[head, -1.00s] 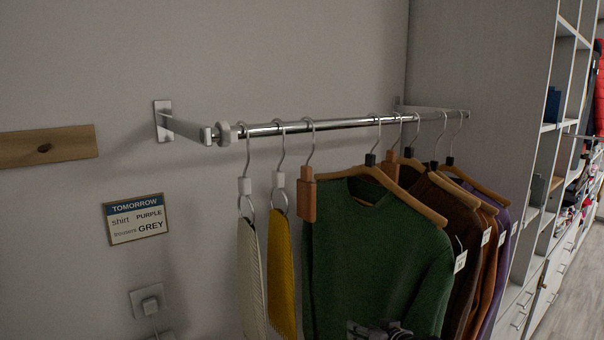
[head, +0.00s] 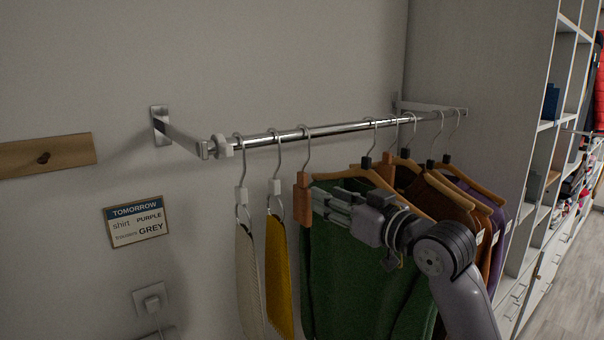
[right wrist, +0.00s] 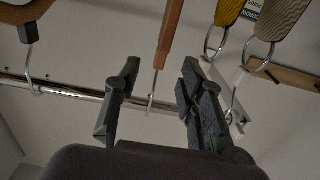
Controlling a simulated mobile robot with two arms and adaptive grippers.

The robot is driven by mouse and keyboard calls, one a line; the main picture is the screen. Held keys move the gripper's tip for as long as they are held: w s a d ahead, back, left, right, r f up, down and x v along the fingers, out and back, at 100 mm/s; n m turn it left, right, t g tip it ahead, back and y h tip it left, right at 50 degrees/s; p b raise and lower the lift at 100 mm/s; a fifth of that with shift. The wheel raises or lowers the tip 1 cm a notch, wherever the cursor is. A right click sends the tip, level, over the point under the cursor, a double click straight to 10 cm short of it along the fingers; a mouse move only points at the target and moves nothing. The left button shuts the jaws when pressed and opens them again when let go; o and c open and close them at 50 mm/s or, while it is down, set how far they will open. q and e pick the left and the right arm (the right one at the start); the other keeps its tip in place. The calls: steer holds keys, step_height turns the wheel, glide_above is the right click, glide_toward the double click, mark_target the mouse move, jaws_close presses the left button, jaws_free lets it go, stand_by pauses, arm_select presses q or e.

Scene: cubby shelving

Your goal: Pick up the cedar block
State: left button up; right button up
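The cedar block (head: 302,196) is a reddish-brown upright wooden piece hanging by a metal hook from the rail, between the yellow cloth and the green sweater. In the right wrist view the block (right wrist: 170,35) and its hook appear in the gap between the fingers, with the block toward the top. My right gripper (head: 318,202) reaches in from the right, in front of the green sweater, with its fingertips beside the block's right side. It is open; contact with the block cannot be made out. My left gripper is not in view.
The chrome rail (head: 340,130) runs above. The yellow cloth (head: 280,275) and a pale cloth (head: 246,275) hang to the left. The green sweater (head: 340,270) and several other garments hang to the right. A sign (head: 137,222) is on the wall; shelving (head: 482,90) stands at right.

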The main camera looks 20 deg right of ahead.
mark_target(306, 184)
steer(key=p+x, duration=0.1)
steer(key=x, duration=0.2)
steer(key=shift+r, duration=0.15)
steer(key=shift+w+a, duration=0.2)
steer(key=shift+w, duration=0.3)
steer(key=shift+w+a+p, duration=0.1)
steer(key=shift+w+p, duration=0.1)
steer(key=shift+p, duration=0.2)
steer(key=p+x, duration=0.3)
steer(key=x, duration=0.1)
steer(key=shift+a+r, duration=0.1)
steer(key=shift+a, duration=0.1)
steer(key=shift+w+a, duration=0.1)
steer(key=shift+w, duration=0.15)
steer(key=shift+c, duration=0.2)
steer(key=shift+c, duration=0.6)
jaws_close()
